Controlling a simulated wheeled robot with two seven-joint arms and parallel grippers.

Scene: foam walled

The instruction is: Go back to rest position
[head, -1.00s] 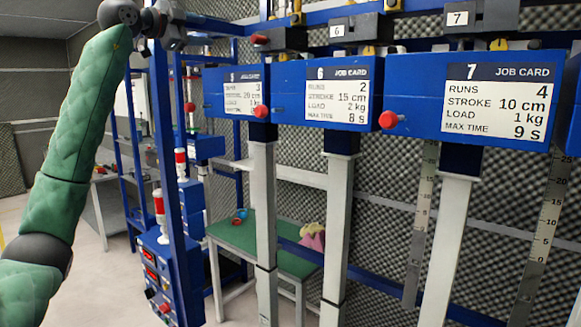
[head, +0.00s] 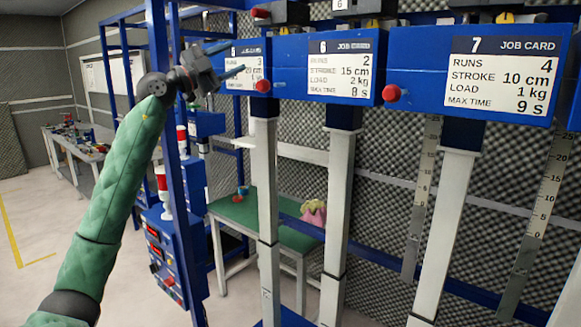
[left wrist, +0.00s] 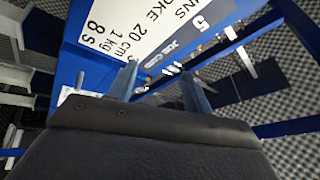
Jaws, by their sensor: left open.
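My left arm, in a green quilted sleeve, rises from the lower left of the head view. Its dark gripper (head: 232,58) is open, with two thin fingers apart and nothing between them. It appears in front of the left edge of the blue job card 5 box (head: 224,84) and partly hides that card. In the left wrist view, the two fingers of the left gripper (left wrist: 162,82) stand apart before the white card 5 (left wrist: 140,35). I cannot tell whether the fingers touch the box. My right gripper is not in view.
A blue upright post (head: 158,50) stands close behind the left gripper. Boxes with job card 6 (head: 340,78) and job card 7 (head: 490,85), with red knobs, stand on pale columns to the right. A green-topped table (head: 240,212) is behind. Open floor (head: 35,235) lies left.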

